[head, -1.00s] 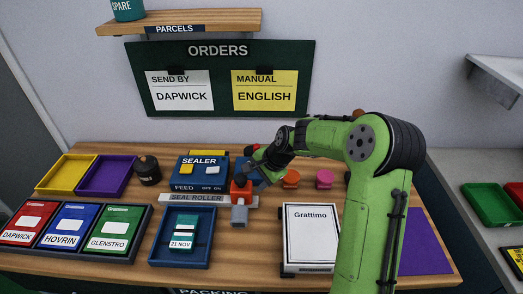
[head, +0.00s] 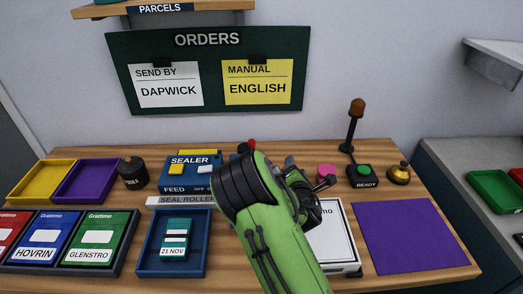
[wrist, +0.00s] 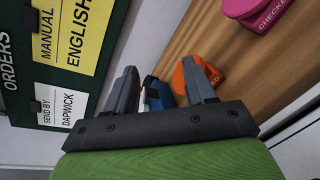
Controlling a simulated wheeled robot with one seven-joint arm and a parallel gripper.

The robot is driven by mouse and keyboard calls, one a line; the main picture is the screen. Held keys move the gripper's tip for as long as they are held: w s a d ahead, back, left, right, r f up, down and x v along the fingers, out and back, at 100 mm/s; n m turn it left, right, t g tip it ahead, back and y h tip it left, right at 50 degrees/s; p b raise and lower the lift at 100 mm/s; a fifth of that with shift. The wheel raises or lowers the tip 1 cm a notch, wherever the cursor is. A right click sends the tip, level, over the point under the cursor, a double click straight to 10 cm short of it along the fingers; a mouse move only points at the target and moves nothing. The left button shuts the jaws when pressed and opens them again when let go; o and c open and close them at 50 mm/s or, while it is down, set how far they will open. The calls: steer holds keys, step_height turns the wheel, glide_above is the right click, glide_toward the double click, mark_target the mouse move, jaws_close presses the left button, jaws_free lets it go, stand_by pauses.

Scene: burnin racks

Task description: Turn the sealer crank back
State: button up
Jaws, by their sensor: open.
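The blue sealer (head: 190,178) stands at the back of the bench, with a yellow and a white button and FEED and OFF ON labels. A red knob (head: 251,144) shows at its right; I cannot tell if it belongs to the crank. My forearm hides the sealer's right side and the spot just in front of it. My gripper (head: 310,172) is open and empty, above the bench to the right of the sealer. In the wrist view, its two fingers (wrist: 160,70) stand apart, with a partly hidden blue thing (wrist: 156,90) beyond them.
An orange stamp (wrist: 194,82) and a pink stamp (head: 326,171) stand near my gripper. The white Grattimo box (head: 338,238) lies below it. A lamp post (head: 354,130), READY button (head: 363,174) and bell (head: 399,173) stand right. The purple mat (head: 412,236) is bare.

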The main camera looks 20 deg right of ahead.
mark_target(253, 144)
steer(key=w+a+f+n+t+y+b, duration=0.1)
steer(key=w+a+n+t+y, duration=0.15)
steer(key=a+n+y, duration=0.9)
steer(key=w+n+h, duration=0.1)
steer(key=w, duration=0.3)
steer(key=w+d+n+h, duration=0.1)
steer(key=w+h, duration=0.1)
steer(key=w, duration=0.3)
steer(key=w+d+n+h, duration=0.1)
steer(key=w+h, duration=0.1)
steer(key=w, duration=0.3)
steer(key=shift+f, duration=0.2)
jaws_close()
